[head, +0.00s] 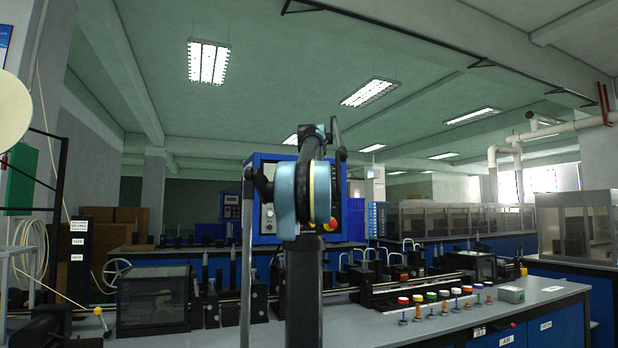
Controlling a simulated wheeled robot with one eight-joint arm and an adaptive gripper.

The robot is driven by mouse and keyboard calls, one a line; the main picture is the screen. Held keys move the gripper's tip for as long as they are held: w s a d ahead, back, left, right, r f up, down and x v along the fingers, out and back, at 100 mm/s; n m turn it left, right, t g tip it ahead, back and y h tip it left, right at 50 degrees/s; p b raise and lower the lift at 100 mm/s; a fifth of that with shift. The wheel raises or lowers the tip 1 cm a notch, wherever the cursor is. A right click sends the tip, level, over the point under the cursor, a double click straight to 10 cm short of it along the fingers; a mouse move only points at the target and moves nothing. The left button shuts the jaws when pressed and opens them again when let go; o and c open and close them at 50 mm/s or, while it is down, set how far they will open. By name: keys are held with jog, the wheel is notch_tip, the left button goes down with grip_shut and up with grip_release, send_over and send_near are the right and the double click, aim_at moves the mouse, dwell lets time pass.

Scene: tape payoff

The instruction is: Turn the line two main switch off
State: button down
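A blue control cabinet (262,231) with a light front panel stands behind my arm, in the middle of the head view. My arm covers most of its front. A small red and yellow control (334,224) shows at the right edge of my arm; it may be a main switch, but its setting and any line label cannot be read. I cannot make out the fingers of my gripper; only my folded arm shows in front of the cabinet.
A long grey bench (420,322) crosses the view, bearing dark machinery and a row of coloured knobs (445,295). A clear-sided dark box (153,300) and a handwheel (117,274) are at left. A glazed enclosure (580,228) stands at right.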

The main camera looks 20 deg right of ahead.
jog(key=shift+w+a+f, duration=0.1)
jog(key=shift+f, duration=0.05)
jog(key=c, duration=1.7)
grip_release()
jog(key=shift+w, duration=0.1)
jog(key=v, duration=1.2)
jog(key=shift+w, duration=0.1)
